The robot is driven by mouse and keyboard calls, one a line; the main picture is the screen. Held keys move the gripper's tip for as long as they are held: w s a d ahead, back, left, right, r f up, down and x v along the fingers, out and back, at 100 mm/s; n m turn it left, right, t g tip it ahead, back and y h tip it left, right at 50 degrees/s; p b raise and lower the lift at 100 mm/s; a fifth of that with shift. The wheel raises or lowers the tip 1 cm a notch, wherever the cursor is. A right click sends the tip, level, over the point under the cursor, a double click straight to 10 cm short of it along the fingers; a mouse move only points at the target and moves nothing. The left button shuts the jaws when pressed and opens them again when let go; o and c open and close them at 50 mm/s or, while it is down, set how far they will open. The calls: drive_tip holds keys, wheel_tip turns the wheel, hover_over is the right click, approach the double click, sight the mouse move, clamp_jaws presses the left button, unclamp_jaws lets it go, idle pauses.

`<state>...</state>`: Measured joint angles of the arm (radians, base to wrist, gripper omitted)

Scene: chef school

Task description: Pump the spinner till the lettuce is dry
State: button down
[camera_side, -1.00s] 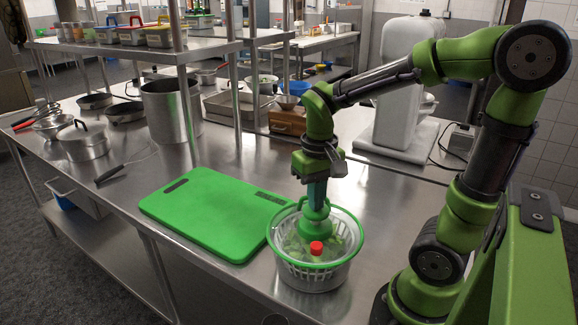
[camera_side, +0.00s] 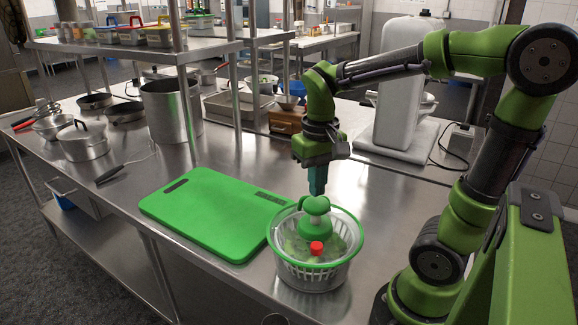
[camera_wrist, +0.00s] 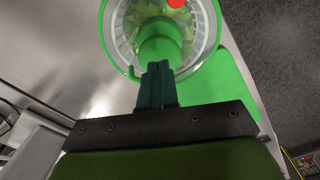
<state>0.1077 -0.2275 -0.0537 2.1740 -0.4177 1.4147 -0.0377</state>
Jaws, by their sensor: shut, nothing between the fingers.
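The salad spinner (camera_side: 312,276) stands on the steel counter, a pale basket with a green rim and a clear lid. Its green pump knob (camera_side: 316,205) stands raised at the lid's centre, and a red cap (camera_side: 316,248) sits on the lid toward the front. Green lettuce (camera_wrist: 155,18) shows through the lid in the wrist view. My gripper (camera_side: 317,192) is shut and empty, pointing down just above the knob; I cannot tell whether the tips touch it. In the wrist view, the closed fingers (camera_wrist: 157,72) partly overlap the green pump.
A green cutting board (camera_side: 215,212) lies to the left of the spinner. A shelf post and a tall pot (camera_side: 170,110) stand farther back. A white mixer (camera_side: 400,90) stands behind. The counter right of the spinner is clear.

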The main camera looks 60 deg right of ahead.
wheel_tip(320, 180, up, 6)
idle(0.5)
drive_tip(key=a+f+t, duration=0.1)
drive_tip(key=w+a+f+n+t, duration=0.1)
drive_tip(key=shift+t, duration=0.3)
drive_tip(key=s+a+n+t+y, duration=0.1)
drive_tip(key=s+a+t+y, duration=0.1)
drive_tip(key=a+t, duration=0.2)
drive_tip(key=shift+s+a+t, duration=0.3)
drive_tip(key=shift+a, duration=0.5)
